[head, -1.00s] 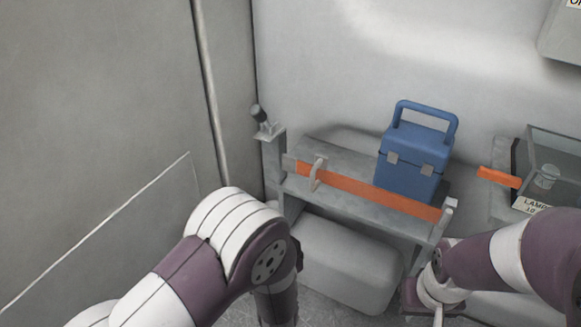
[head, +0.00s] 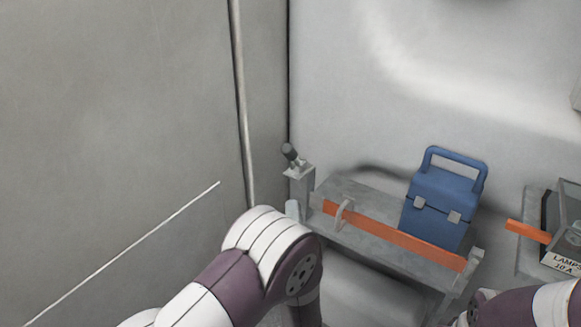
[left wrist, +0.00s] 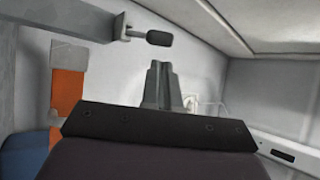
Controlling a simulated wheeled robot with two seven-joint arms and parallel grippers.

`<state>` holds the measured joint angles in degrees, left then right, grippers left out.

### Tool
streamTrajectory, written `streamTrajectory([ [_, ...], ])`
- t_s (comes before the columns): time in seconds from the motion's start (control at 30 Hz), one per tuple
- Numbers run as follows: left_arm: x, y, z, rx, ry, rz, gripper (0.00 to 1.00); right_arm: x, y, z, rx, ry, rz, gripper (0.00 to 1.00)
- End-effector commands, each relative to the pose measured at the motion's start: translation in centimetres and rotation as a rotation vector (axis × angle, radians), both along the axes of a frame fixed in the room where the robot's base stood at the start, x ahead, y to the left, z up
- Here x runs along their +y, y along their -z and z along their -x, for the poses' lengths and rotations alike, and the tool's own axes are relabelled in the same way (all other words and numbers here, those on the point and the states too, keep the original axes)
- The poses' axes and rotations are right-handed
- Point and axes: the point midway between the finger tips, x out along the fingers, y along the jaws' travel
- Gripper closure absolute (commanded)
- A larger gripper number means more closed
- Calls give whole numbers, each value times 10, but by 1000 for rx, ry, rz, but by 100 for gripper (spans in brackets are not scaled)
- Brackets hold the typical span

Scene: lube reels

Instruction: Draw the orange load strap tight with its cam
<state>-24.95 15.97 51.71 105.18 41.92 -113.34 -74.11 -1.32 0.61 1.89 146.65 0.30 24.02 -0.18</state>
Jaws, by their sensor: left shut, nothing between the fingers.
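The orange load strap (head: 400,238) runs along the front of a grey shelf, across the front of a blue box; part of it also shows in the left wrist view (left wrist: 67,92). A lever with a dark grip (head: 290,154), likely the cam's handle, stands on the post at the strap's left end. It shows in the left wrist view (left wrist: 158,38) beyond my fingertips. My left gripper (head: 292,209) is mostly hidden behind my forearm, its tip close to the post. In the left wrist view its fingers (left wrist: 163,85) are shut and empty, apart from the lever. My right gripper is out of view.
The blue box (head: 441,203) stands on the grey shelf (head: 368,196), with a pale bracket (head: 343,213) around the strap to its left. Another orange strap piece (head: 527,231) and a glass-sided lamp case (head: 568,225) are at right. Walls close in left and behind.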

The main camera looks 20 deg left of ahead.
Motion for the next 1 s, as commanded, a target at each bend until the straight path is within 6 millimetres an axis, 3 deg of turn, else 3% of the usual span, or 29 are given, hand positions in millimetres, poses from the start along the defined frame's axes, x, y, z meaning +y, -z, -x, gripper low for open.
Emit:
streamTrajectory([
  [0.2, 15, -20, -40, -1, -3, 1, 100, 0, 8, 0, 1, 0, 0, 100],
  [0.43, 25, -38, -70, -1, 0, 0, 100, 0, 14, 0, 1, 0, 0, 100],
  [0.63, 28, -44, -80, 1, 1, 0, 100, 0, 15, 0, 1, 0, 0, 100],
  [1.0, 28, -46, -80, 5, 1, -1, 100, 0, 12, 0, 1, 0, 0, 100],
])
